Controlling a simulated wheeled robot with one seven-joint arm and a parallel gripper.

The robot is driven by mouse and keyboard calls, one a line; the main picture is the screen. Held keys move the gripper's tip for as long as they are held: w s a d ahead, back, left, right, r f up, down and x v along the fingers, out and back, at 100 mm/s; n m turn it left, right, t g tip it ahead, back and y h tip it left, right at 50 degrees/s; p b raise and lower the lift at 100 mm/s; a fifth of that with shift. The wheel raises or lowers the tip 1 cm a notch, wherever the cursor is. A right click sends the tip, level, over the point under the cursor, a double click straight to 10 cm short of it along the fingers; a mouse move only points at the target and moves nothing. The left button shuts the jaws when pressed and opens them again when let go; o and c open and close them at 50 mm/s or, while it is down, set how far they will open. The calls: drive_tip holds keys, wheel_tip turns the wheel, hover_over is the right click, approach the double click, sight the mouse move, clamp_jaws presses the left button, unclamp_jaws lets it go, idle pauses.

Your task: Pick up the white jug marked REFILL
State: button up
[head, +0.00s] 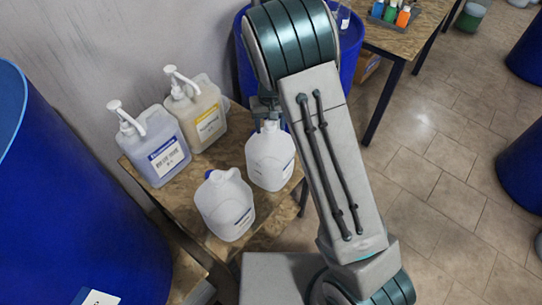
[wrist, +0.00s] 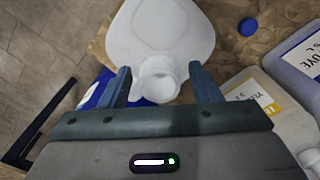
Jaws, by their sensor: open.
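Two white jugs stand on a small wooden table. One white jug (head: 270,160) is at the table's right side, below my gripper (head: 266,108). The other white jug (head: 225,207) is open-necked and stands nearer the front. Both have small labels that I cannot read, so I cannot tell which is marked REFILL. In the wrist view, my gripper (wrist: 162,86) is open, with one finger on each side of the neck of a white jug (wrist: 160,28). I cannot tell whether the fingers touch it. My arm partly hides the gripper in the head view.
A bluish pump jug (head: 157,148) and a beige pump jug (head: 197,112) stand close by on the wooden table (head: 210,162). A blue cap (wrist: 248,27) lies on it. A large blue drum (head: 75,200) is at left, another blue drum (head: 350,45) behind my arm.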

clamp_jaws()
drive_tip(key=shift+r, duration=0.1)
